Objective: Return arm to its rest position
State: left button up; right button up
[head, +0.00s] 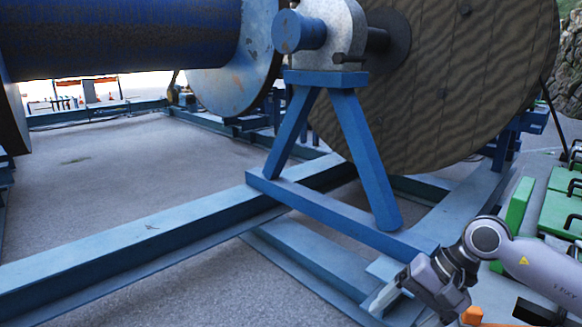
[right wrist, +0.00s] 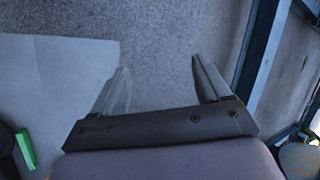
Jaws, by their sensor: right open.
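My right arm (head: 540,262) comes into the head view from the lower right. Its gripper (head: 385,300) points to the lower left, in front of the blue steel frame. In the right wrist view the two fingers of the right gripper (right wrist: 160,85) stand wide apart with nothing between them. Grey ground and the edge of a pale flat surface (right wrist: 50,85) lie beyond the fingers. My left gripper is not in view.
A large wooden cable reel (head: 470,80) sits on a blue A-shaped stand (head: 365,160). Blue beams (head: 130,240) cross the ground. Green parts (head: 560,205) with black handles stand at the right, near my arm. Open grey ground (head: 110,175) lies at the left.

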jog(key=s+a+r+m+t+y, duration=0.1)
jog(key=a+r+m+t+y, duration=0.2)
jog(key=a+r+m+y, duration=0.4)
jog(key=s+a+r+m+t+y, duration=0.25)
jog(key=a+r+m+y, duration=0.2)
jog(key=a+m, duration=0.4)
jog(key=w+d+f+m+t+h, duration=0.2)
jog(key=d+m+t+h, duration=0.3)
jog(key=m, duration=0.8)
jog(key=w+d+f+m+t+h, duration=0.2)
jog(key=d+m+t+h, duration=0.2)
jog(key=m+t+h, duration=0.65)
jog(key=s+d+f+m+g+h, duration=0.1)
jog(key=s+d+f+m+g, duration=0.15)
jog(key=f+m+g, duration=0.35)
jog(key=s+d+f+m+g+h, duration=0.1)
jog(key=s+d+f+m, duration=0.2)
jog(key=m, duration=0.5)
jog(key=s+d+f+m+g, duration=0.2)
jog(key=s+f+m+g, duration=1.05)
jog(key=s, duration=0.55)
jog(key=w+a+f+n+t+y, duration=0.1)
jog(key=w+f+t, duration=0.2)
jog(key=f, duration=0.3)
jog(key=w+a+f+n+t, duration=0.1)
jog(key=w+a+f+t, duration=0.1)
jog(key=f+t, duration=0.3)
jog(key=shift+w+f+y+b, duration=0.35)
jog(key=shift+w+y+b, duration=0.05)
